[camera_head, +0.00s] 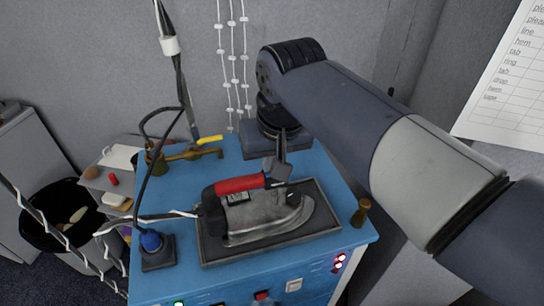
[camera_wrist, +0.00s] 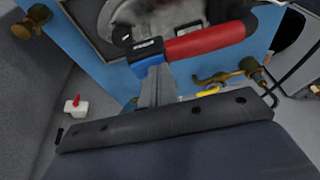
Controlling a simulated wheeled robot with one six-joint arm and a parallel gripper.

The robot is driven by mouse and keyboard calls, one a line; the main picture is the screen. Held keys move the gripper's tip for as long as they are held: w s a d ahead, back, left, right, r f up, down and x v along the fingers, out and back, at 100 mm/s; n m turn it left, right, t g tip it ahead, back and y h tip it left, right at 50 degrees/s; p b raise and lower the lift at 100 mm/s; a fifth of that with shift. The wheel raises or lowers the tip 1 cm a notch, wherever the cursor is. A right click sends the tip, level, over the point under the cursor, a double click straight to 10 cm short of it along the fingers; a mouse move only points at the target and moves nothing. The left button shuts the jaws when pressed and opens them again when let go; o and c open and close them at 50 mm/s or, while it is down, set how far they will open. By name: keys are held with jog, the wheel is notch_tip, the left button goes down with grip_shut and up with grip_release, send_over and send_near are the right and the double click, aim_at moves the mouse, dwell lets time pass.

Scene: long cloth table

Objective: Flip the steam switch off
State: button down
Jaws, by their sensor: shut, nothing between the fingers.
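A steam iron (camera_head: 270,222) with a red handle (camera_head: 240,184) sits on a dark-rimmed tray (camera_head: 325,235) on the blue-topped unit. My gripper (camera_head: 278,172) is shut and empty, pointing down at the front end of the handle. In the wrist view my gripper (camera_wrist: 153,75) has its tips close to a small blue part with a white mark (camera_wrist: 146,50) at the end of the red handle (camera_wrist: 205,42). I cannot tell whether they touch. I cannot tell for sure which part is the steam switch. The unit's front panel carries a red switch (camera_head: 262,296) and a white one (camera_head: 294,285); their settings are unclear.
A brass knob (camera_head: 361,212) stands at the right edge of the blue top (camera_head: 180,200). A brass valve with a yellow lever (camera_head: 208,140) is at the back left. A blue-capped fitting (camera_head: 152,243) is at the front left. Cables and a black bin (camera_head: 62,215) lie left.

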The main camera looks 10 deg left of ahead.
jog(key=shift+d+f, duration=0.1)
jog(key=shift+d, duration=0.1)
jog(key=shift+w+d, duration=0.35)
jog(key=shift+d, duration=0.25)
jog(key=shift+w+r+p, duration=0.1)
jog(key=shift+r+p, duration=0.5)
jog(key=shift+p, duration=0.1)
notch_tip(320, 180, up, 3)
jog(key=p, duration=0.3)
jog(key=shift+d+r, duration=0.1)
jog(key=shift+d, duration=0.05)
jog(key=b+v, duration=0.1)
jog(key=v, duration=0.9)
